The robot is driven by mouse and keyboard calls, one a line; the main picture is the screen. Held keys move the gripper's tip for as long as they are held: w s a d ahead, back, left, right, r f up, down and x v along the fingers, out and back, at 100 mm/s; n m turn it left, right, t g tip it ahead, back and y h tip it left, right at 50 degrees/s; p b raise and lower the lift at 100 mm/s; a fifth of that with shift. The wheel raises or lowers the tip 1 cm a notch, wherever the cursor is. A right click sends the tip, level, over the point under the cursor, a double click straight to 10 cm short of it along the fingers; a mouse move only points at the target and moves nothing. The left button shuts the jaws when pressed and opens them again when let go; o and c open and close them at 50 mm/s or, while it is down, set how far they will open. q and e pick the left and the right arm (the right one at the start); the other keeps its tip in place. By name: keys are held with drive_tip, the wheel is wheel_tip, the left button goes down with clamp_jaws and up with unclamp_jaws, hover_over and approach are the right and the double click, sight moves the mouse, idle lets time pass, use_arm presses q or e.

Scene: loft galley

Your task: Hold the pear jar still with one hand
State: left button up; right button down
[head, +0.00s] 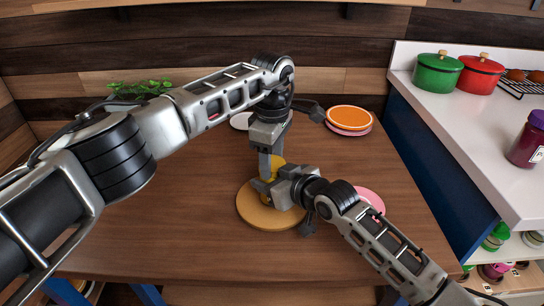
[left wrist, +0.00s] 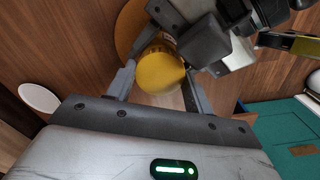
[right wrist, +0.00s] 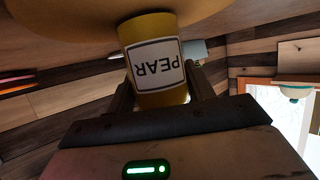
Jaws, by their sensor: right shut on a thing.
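The yellow pear jar (head: 277,161) stands on a round wooden board (head: 262,220), mostly hidden behind my grippers in the head view. Its label reads PEAR, upside down, in the right wrist view (right wrist: 157,66). My right gripper (head: 268,190) reaches in from the right, low, and is shut on the jar's body. My left gripper (head: 267,172) points down from above. In the left wrist view the yellow lid (left wrist: 160,75) lies between its spread fingers; I cannot tell whether they touch it.
Orange and pink plates (head: 348,119) lie at the table's back right. A pink plate (head: 371,199) is right of the board, partly behind my right arm. A white plate (head: 241,121) is behind my left arm. A white counter (head: 470,135) holds green and red pots. The table's front left is clear.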

use_arm(q)
drive_tip(key=n, duration=0.3)
drive_tip(key=o, duration=1.1)
wheel_tip(320, 180, up, 4)
drive_tip(key=shift+r, duration=0.25)
drive_tip(key=shift+c, duration=0.4)
wheel_tip(320, 180, up, 3)
drive_tip(key=m, duration=0.2)
drive_tip(key=shift+r+m, duration=0.1)
drive_tip(key=shift+m, duration=0.3)
drive_tip(key=shift+f, duration=3.85)
